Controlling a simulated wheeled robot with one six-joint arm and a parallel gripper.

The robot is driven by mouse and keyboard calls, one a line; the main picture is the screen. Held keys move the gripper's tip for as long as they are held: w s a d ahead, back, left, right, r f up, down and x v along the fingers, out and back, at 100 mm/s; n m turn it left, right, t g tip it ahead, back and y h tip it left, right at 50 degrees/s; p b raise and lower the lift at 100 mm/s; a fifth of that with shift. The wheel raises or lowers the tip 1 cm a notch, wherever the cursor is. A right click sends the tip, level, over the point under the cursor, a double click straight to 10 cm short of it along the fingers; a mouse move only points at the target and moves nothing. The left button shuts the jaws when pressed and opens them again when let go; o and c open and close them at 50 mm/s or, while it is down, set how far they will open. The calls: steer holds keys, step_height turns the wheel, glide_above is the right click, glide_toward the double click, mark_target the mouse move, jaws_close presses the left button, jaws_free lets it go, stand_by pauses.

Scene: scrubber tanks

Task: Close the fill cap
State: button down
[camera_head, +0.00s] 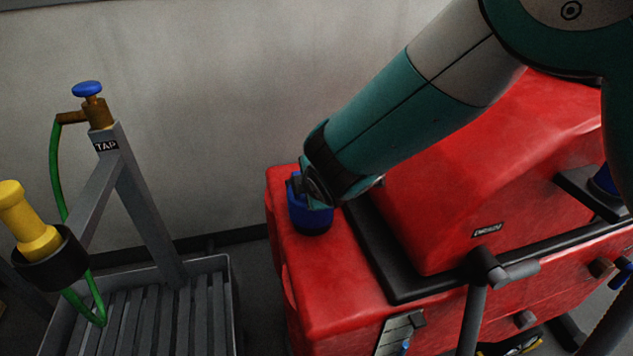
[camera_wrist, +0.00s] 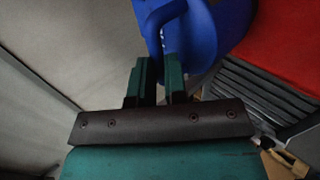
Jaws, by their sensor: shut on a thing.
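The blue fill cap (camera_head: 311,219) is at the left end of the red scrubber's top (camera_head: 345,283) in the head view. My gripper (camera_head: 312,192) reaches down to it from the upper right and hides part of it. In the wrist view, the green fingers of my gripper (camera_wrist: 158,68) are shut on a thin raised part of the blue cap (camera_wrist: 212,30). Whether the cap is seated flat or tilted on its opening cannot be told, as its underside is hidden.
The red upper tank (camera_head: 470,190) rises close to the right of the cap. At left stand a tap (camera_head: 98,112) with a blue knob, a green hose (camera_head: 55,170), a yellow nozzle (camera_head: 28,225) in a black holder, and a slatted grey tray (camera_head: 228,300). A plain wall is behind.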

steer(key=shift+s+d+f, duration=0.1)
steer(key=shift+s+f, duration=0.4)
steer(key=shift+f, duration=0.35)
steer(key=c, duration=1.1)
jaws_free()
steer(key=shift+c, duration=0.2)
steer(key=r+v, duration=0.1)
steer(key=v, duration=1.6)
steer(key=shift+w, duration=0.15)
steer(key=shift+d+r, duration=0.1)
steer(key=shift+r, duration=0.1)
steer(key=s+d+r+m+g+p, duration=0.2)
steer(key=d+m, duration=0.2)
steer(key=d, duration=0.1)
steer(key=s+d+r+m+g+p, duration=0.2)
steer(key=d+m+g, duration=0.1)
steer(key=d+m, duration=0.15)
steer(key=s+d+r+m+g+p, duration=0.1)
steer(key=s+d+r+m+g, duration=0.1)
steer(key=s, duration=0.3)
steer(key=s+d+r+m+g+p, duration=0.2)
steer(key=s+d+r+m, duration=0.1)
steer(key=s+d+m, duration=0.1)
steer(key=shift+s+m+y, duration=0.35)
steer(key=shift+s+y, duration=0.05)
steer(key=shift+s, duration=0.45)
